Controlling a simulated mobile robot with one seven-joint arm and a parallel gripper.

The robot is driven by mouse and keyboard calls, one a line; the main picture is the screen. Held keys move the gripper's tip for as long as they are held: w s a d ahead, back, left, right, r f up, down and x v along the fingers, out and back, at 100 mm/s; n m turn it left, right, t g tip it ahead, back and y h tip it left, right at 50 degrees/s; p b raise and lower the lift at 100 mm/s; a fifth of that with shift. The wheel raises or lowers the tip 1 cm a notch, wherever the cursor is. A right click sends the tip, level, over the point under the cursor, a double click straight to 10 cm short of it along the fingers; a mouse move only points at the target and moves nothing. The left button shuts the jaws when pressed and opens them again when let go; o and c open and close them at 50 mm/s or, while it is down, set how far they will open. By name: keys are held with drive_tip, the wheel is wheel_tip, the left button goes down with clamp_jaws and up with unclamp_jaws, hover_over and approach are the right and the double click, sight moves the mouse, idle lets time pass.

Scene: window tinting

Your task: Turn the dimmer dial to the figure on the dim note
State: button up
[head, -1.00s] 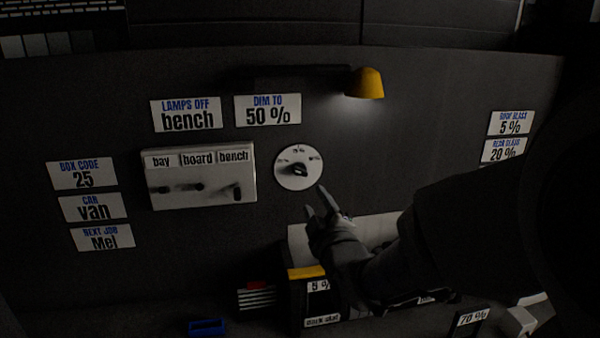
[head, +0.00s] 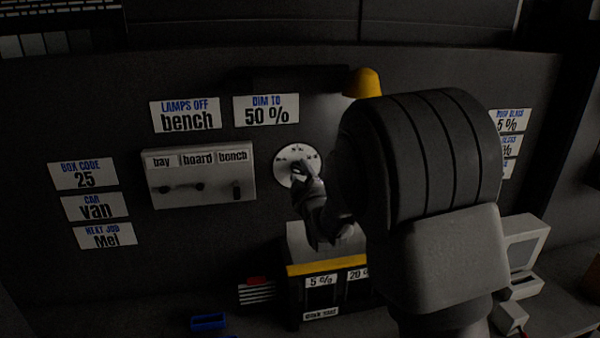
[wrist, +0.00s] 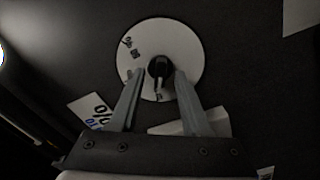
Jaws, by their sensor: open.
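The dimmer dial (head: 291,154) is a white disc with percent marks and a dark knob, on the dark board. In the wrist view the dial (wrist: 185,48) is straight ahead, and its black knob (wrist: 159,68) lies between my fingertips. My gripper (head: 304,177) is open, with one finger on each side of the knob; I cannot tell whether they touch it. The dim note (head: 266,110) above the dial reads "DIM TO 50 %". The knob's pointer setting is too dark and small to read in the head view.
A switch panel (head: 200,178) labelled bay, board and bench is left of the dial. A yellow lamp (head: 363,83) is above right. A box with a yellow edge (head: 325,267) and percent labels stands below. A blue tray (head: 208,321) lies at the bottom.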

clamp_jaws()
idle(0.3)
